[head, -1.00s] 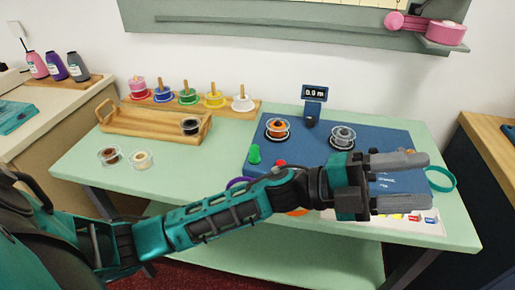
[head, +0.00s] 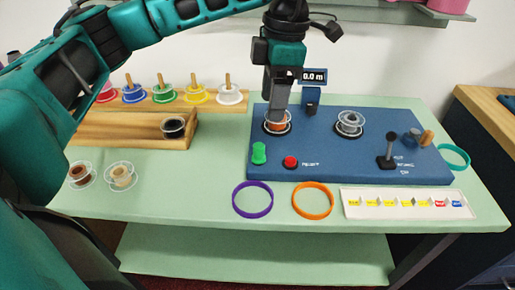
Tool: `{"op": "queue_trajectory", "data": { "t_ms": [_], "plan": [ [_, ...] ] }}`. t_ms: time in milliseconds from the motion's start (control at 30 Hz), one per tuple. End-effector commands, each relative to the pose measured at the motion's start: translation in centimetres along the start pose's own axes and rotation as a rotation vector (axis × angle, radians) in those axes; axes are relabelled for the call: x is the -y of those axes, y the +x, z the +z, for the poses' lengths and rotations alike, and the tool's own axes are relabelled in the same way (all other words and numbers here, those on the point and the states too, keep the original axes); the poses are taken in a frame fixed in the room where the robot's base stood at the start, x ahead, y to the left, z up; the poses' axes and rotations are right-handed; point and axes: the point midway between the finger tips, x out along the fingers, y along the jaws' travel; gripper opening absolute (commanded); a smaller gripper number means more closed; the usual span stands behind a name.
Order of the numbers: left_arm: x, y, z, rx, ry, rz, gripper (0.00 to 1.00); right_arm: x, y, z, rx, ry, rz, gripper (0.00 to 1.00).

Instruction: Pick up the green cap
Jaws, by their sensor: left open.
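The green cap (head: 259,153) stands upright on the left front part of the blue panel (head: 330,165), beside a red button (head: 291,162). My left gripper (head: 278,114) is open and points down at the orange spool (head: 276,127), behind and a little right of the green cap. Its fingers overlap the orange spool in the head view; I cannot tell whether they touch it. The green cap is apart from the fingers and in full view. My right gripper is not in view.
A grey spool (head: 349,122), a black lever (head: 389,150) and a small display (head: 313,78) stand on the panel. Purple (head: 253,213) and orange (head: 312,214) rings lie in front, beside a white label strip (head: 410,216). A wooden tray (head: 125,149) is at left.

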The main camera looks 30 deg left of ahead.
Motion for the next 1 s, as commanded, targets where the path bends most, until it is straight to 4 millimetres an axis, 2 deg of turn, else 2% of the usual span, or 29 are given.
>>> {"op": "queue_trajectory", "data": {
  "t_ms": [133, 400, 667, 900, 1000],
  "plan": [
    [-0.5, 1.4, -0.5, -0.016, -0.011, 0.016, 0.58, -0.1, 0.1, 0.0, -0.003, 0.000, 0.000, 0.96],
    [-0.4, 6.2, -0.5, -0.013, -0.009, 0.013, 0.58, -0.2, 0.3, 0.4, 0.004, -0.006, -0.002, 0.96],
    [-0.5, 8.3, -0.7, -0.011, -0.009, 0.013, 0.58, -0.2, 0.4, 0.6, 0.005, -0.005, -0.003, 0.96],
    [-0.7, 11.8, -1.2, -0.011, -0.008, 0.012, 0.58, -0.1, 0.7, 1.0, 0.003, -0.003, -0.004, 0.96],
    [-0.7, 12.5, -1.2, -0.010, -0.008, 0.012, 0.58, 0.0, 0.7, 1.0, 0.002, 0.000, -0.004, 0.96]
  ]
}}
